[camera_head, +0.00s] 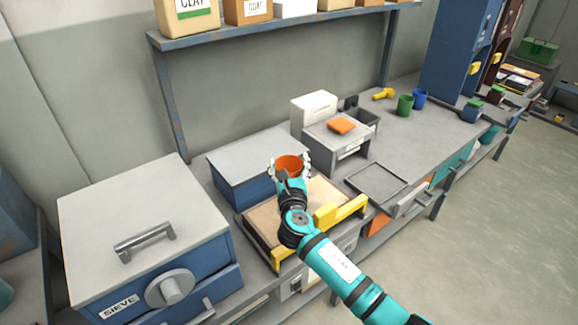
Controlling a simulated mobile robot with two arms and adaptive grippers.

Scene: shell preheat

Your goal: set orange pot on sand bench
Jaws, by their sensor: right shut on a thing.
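The orange pot (289,162) is between the fingers of my right gripper (290,168), its round rim facing up. The gripper is shut on it. The pot shows over the back part of the sand bench (262,232), a shallow tray of tan sand with yellow front pieces. I cannot tell whether the pot touches the sand, as my right gripper and arm hide its lower part and the middle of the tray. My left gripper is not in view.
A blue box with a grey lid (240,158) stands behind the tray. A large blue sieve box (150,235) stands left. A grey tray (377,183) lies right. A grey stand with an orange item (341,126) and green (405,105) and blue cups (420,97) are farther back.

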